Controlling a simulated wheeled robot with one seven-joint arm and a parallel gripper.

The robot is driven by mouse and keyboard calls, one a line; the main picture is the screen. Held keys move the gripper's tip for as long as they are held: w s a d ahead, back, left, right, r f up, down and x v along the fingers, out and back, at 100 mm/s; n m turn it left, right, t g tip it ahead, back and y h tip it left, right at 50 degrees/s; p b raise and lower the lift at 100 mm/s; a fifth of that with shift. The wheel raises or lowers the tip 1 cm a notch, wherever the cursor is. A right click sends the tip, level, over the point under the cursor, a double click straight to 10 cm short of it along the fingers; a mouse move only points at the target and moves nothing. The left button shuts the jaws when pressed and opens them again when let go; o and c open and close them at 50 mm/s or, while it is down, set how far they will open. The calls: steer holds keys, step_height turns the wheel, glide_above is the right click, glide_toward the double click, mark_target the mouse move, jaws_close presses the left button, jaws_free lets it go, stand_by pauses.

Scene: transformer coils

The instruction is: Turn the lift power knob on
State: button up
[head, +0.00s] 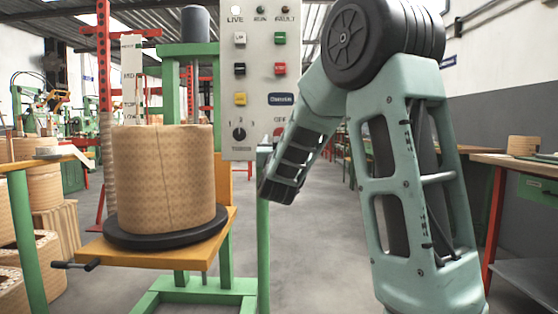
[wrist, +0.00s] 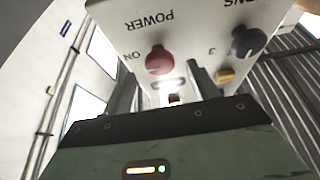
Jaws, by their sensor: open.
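The power knob (wrist: 159,60) is round and red. It sits on the pale control box under the lettering POWER, with ON printed beside it; the lettering is upside down in the wrist view. My gripper (wrist: 163,80) is open, its two dark fingers pointing at the box, one to each side of the knob in the picture. I cannot tell whether they touch it. My gripper is hidden in the head view.
A dark knob (wrist: 247,41) and a yellow button (wrist: 224,75) are close to the right finger. A large tan coil (head: 165,180) stands on a black disc on the wooden lift platform (head: 190,250). A workbench (head: 510,162) is at right. Grey floor is open between.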

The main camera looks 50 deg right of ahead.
steer(key=b+v, duration=0.2)
steer(key=v, duration=1.2)
steer(key=shift+b, duration=0.35)
